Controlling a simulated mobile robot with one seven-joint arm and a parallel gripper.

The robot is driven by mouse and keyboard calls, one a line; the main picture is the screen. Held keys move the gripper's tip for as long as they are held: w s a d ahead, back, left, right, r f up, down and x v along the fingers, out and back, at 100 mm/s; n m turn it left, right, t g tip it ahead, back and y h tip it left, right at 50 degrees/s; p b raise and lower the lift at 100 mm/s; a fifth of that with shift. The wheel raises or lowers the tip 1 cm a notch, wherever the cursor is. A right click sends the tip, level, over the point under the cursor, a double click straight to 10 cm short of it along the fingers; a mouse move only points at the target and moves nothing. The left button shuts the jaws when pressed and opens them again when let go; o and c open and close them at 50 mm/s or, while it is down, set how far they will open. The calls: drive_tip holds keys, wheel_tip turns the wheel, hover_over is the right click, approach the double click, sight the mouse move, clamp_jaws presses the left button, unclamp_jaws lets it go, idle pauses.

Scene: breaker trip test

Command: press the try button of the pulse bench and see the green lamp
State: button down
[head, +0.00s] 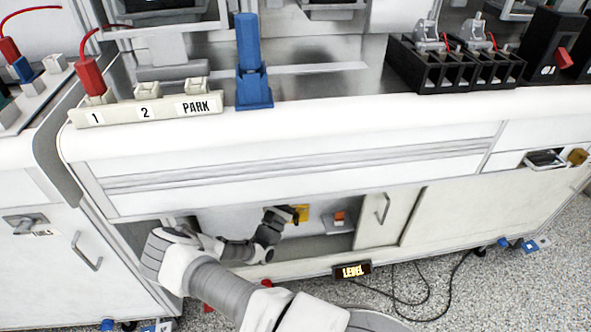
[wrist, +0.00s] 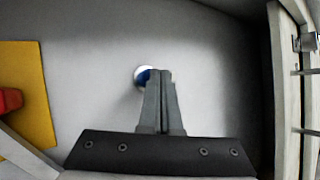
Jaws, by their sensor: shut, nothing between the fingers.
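My gripper (head: 294,215) reaches into an open compartment under the bench top, close to its back panel. In the wrist view its two fingers (wrist: 160,74) are together and empty. Their tips overlap a round blue button (wrist: 142,76) with a pale ring, on the grey-white panel. The fingers hide its right part, and I cannot tell whether they touch it. I see no label on it. In the head view this button is not visible behind my gripper. I see no lit green lamp in either view.
A yellow plate (wrist: 25,95) with a red knob (wrist: 10,101) is left of the fingers; the yellow plate shows in the head view (head: 303,211). A side wall and frame stand close on the right in the wrist view.

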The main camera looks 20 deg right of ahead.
drive_tip(key=shift+w+d, duration=0.1)
drive_tip(key=shift+w, duration=0.2)
idle(0.4)
drive_tip(key=shift+s+a+p, duration=0.25)
drive_tip(key=shift+s+p, duration=0.25)
drive_tip(key=shift+s, duration=0.4)
drive_tip(key=shift+s, duration=0.1)
drive_tip(key=s+p, duration=0.1)
drive_tip(key=s, duration=0.1)
drive_tip(key=s+a+p, duration=0.1)
drive_tip(key=s, duration=0.1)
drive_tip(key=shift+s+a, duration=0.2)
drive_tip(key=shift+s, duration=0.15)
idle(0.5)
